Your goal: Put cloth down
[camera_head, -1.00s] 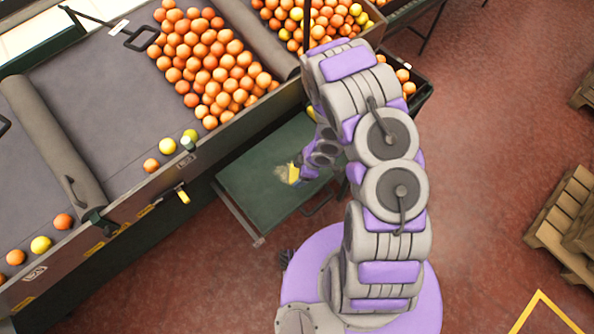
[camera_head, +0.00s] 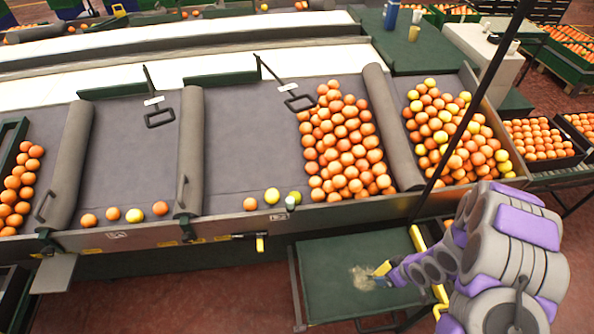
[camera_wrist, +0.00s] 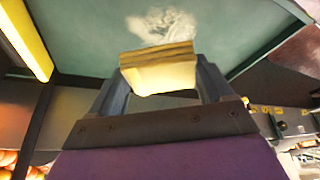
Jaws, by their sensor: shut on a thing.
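A folded yellow cloth (camera_wrist: 160,68) is between the fingers of my gripper (camera_wrist: 158,85) in the wrist view. In the head view the cloth (camera_head: 382,268) is a small yellow patch at the tip of my gripper (camera_head: 384,274). My gripper is shut on it, over a green table (camera_head: 330,297) below the sorting line. A pale smudge (camera_wrist: 170,22) is on the green surface just beyond the cloth. I cannot tell whether the cloth touches the surface.
The sorting line's front wall (camera_head: 330,213) runs just behind the green table. Oranges are heaped in its bays, with a few loose near the front edge. A yellow bar (camera_head: 428,265) stands by the table's right side. The table's left part is bare.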

